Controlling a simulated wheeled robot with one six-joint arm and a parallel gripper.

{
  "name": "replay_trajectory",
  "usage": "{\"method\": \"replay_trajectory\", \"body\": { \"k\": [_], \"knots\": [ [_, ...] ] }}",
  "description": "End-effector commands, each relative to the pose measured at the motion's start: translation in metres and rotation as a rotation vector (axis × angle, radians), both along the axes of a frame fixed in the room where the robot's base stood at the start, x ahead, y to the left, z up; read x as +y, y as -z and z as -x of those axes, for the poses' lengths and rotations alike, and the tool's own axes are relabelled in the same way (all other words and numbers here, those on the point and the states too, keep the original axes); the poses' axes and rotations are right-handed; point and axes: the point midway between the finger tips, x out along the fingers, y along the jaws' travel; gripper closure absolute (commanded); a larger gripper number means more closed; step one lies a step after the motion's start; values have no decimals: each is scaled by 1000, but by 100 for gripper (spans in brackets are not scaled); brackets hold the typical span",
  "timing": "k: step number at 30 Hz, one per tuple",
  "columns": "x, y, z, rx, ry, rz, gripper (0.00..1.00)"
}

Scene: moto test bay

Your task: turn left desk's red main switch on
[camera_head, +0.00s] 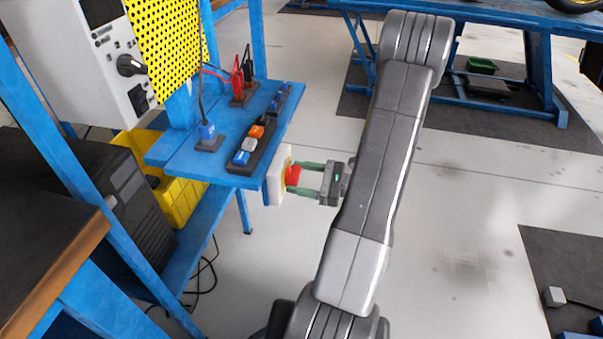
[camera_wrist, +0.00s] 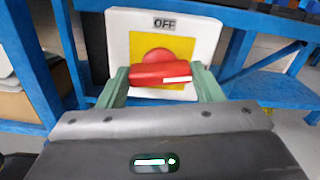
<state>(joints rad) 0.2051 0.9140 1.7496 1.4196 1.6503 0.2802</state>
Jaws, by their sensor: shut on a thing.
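The red main switch (camera_wrist: 160,72) is a red rotary handle on a yellow plate in a white box (camera_wrist: 117,45). The label above it reads OFF. In the wrist view the handle lies nearly level, slightly tilted, with a white mark toward its right end. In the head view the red handle (camera_head: 293,175) shows at the end of the blue desk (camera_head: 165,152). My gripper (camera_head: 305,177) reaches it from the right. Its green fingers, also in the wrist view (camera_wrist: 162,85), are shut on the handle, one at each end.
The desk carries a row of coloured buttons (camera_head: 252,143) and cables with red and blue plugs (camera_head: 207,132). Yellow bins (camera_head: 178,200) stand below, beside a dark cabinet (camera_head: 125,190). A blue lift table (camera_head: 490,20) stands at the back. The floor right of my arm is largely clear.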

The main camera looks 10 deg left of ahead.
Motion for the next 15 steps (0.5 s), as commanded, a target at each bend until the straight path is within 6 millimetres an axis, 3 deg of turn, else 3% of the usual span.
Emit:
{"method": "replay_trajectory", "body": {
  "k": [7,15],
  "knots": [
    [0,-4,0,166,-1,-4,63],
    [0,0,0,210,-1,-5,63]
  ]
}}
